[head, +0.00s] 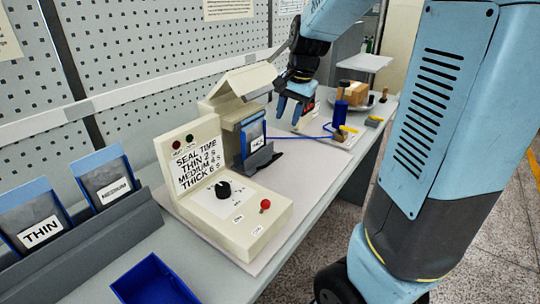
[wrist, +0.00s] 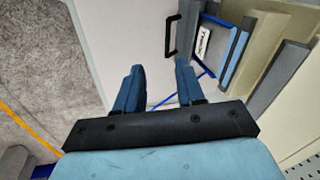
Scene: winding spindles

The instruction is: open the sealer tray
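The sealer (head: 238,100) is a beige machine with a raised, slanted hood, in the middle of the head view. Its grey tray (head: 258,159) is low on the side facing the table's open edge, with a blue-edged, labelled pouch (head: 252,134) standing at it. A black bar handle (wrist: 171,36) shows in the wrist view, beside the pouch label (wrist: 203,41). My gripper (head: 293,112) is beyond the sealer in the head view. Its blue fingers (wrist: 159,84) are apart with nothing gripped. The handle is ahead of the fingertips, not between them. How far the tray is out is unclear.
A control box (head: 225,200) with knob and red button stands nearer. A rack (head: 90,245) of pouches and a blue bin (head: 153,281) are at lower left. A pegboard wall (head: 150,45) runs behind.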

